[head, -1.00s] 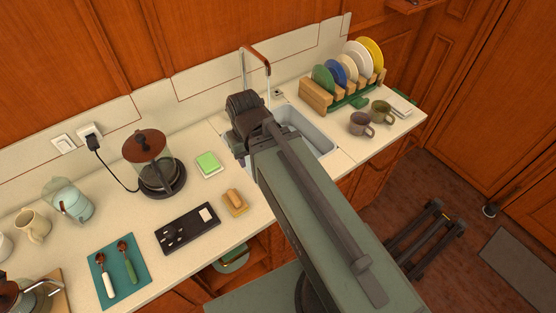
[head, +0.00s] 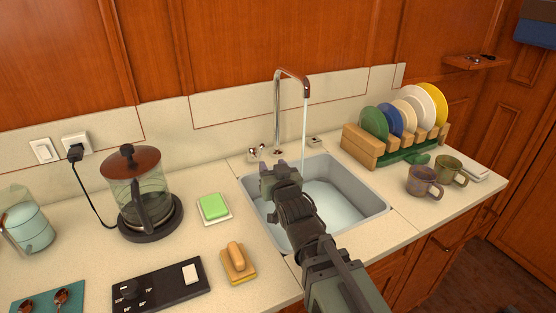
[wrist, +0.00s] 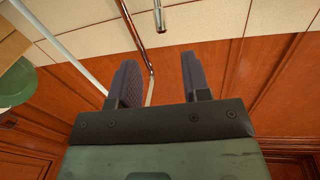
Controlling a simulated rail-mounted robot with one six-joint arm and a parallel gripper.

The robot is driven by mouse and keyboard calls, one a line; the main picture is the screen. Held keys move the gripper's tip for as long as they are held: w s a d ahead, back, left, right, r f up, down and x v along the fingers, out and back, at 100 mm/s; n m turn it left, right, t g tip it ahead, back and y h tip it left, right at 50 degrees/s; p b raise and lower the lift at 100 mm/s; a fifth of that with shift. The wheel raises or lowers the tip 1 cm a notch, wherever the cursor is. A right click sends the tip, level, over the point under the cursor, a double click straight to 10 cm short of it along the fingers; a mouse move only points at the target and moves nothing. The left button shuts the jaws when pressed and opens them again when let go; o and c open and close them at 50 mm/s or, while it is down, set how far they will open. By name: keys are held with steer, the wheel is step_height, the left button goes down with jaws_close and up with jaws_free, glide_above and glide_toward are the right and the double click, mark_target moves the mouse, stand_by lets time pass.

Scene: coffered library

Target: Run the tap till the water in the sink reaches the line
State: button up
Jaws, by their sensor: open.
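The tap (head: 278,105) is a tall chrome spout with a coppery tip, standing behind the sink. A thin stream of water (head: 304,125) falls from it into the grey sink (head: 375,207). Pale water (head: 335,205) covers the sink floor; I cannot make out a fill line. Small chrome tap fittings (head: 257,150) stand left of the spout base. My gripper (head: 275,172) is over the left part of the sink, in front of these fittings, hiding part of the basin. In the wrist view its fingers (wrist: 160,70) are apart and empty, with tap piping (wrist: 139,40) beyond.
A sponge (head: 213,206) and a wooden-handled brush (head: 237,262) lie left of the sink. Further left is a glass kettle (head: 138,190). A plate rack (head: 362,147) and mugs (head: 424,181) stand on the right. A black control panel (head: 160,287) lies in front.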

mark_target(262, 149)
steer(key=x, duration=1.1)
steer(key=shift+a, duration=0.1)
steer(key=shift+s, duration=0.1)
steer(key=shift+c, duration=0.2)
jaws_close()
